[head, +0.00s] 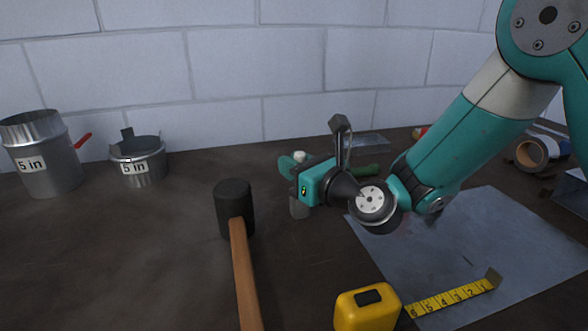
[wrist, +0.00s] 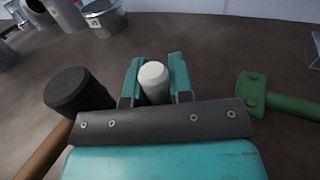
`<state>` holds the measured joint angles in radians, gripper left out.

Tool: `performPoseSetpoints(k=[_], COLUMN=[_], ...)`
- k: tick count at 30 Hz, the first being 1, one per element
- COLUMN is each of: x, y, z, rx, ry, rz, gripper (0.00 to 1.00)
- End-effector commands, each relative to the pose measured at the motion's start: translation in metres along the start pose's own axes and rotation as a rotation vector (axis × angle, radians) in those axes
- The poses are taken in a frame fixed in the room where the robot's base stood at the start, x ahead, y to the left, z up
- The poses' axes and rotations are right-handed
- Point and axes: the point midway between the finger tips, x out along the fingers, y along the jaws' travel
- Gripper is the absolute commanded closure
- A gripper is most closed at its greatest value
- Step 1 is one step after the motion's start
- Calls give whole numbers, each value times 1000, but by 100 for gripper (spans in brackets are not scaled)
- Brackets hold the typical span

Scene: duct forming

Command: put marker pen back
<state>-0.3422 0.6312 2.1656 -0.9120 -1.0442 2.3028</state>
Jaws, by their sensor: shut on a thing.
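My gripper (wrist: 155,82) is shut on a pale, round-ended cylinder, which I take to be the marker pen (wrist: 153,76). In the wrist view only its whitish end shows between the two teal fingers. In the head view a small white end of the marker pen (head: 299,156) shows above the fingers, and my gripper (head: 290,168) is behind the mallet, above or near the bench. The rest of the pen is hidden by my gripper, and I cannot tell whether it touches the bench. No holder for the pen can be made out.
A yellow tape measure (head: 367,309) lies in front, by a metal sheet (head: 470,245). A green-handled tool (wrist: 252,92) is to the right. Two "5 in" metal duct pieces (head: 47,175) (head: 140,172) stand left.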

Motion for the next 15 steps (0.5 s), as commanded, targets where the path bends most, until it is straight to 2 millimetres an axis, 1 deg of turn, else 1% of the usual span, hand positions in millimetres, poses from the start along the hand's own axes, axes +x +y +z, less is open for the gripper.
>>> performPoseSetpoints(k=[3, 6, 7, 8, 9, 10, 15], x=[0, 0, 0, 0, 0, 0, 0], y=[0, 0, 0, 0, 0, 0, 0], z=[0, -3, -2, -2, -2, -2, -2], rx=[0, 0, -1, -1, -1, -1, -1], ry=[0, 1, 0, 0, 0, 0, 0], rz=[0, 0, 0, 0, 0, 0, 1], gripper=[100, 100, 75, 68, 59, 54, 54])
